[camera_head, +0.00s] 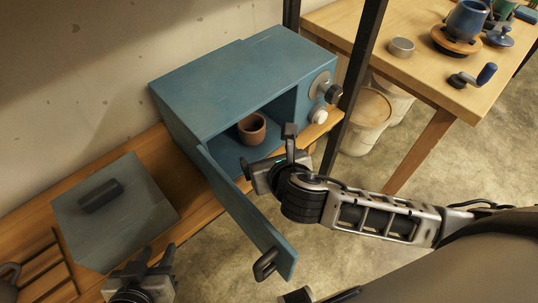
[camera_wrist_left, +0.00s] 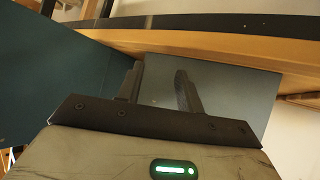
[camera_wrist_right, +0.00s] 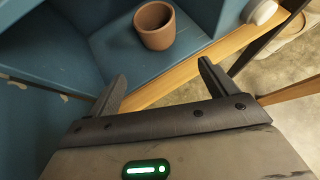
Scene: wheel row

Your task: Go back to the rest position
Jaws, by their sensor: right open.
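My right gripper (camera_head: 284,150) is open and empty in front of the blue cabinet (camera_head: 225,75), beside its open door (camera_head: 245,215). In the right wrist view, the gripper's fingers (camera_wrist_right: 162,85) are spread, with a brown cup (camera_wrist_right: 154,25) beyond them. The cup (camera_head: 252,128) stands upright inside the cabinet, apart from the fingers. My left gripper (camera_head: 156,256) is low at the bottom left of the head view, near the grey box. In the left wrist view, its fingers (camera_wrist_left: 160,85) are apart with nothing held between them.
A grey box (camera_head: 110,225) with a black handle sits on the wooden bench (camera_head: 165,160). A slatted rack (camera_head: 45,270) lies at the far left. A dark post (camera_head: 355,85) stands right of the cabinet. Pale buckets (camera_head: 366,122) stand under the table (camera_head: 400,70), which holds pottery.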

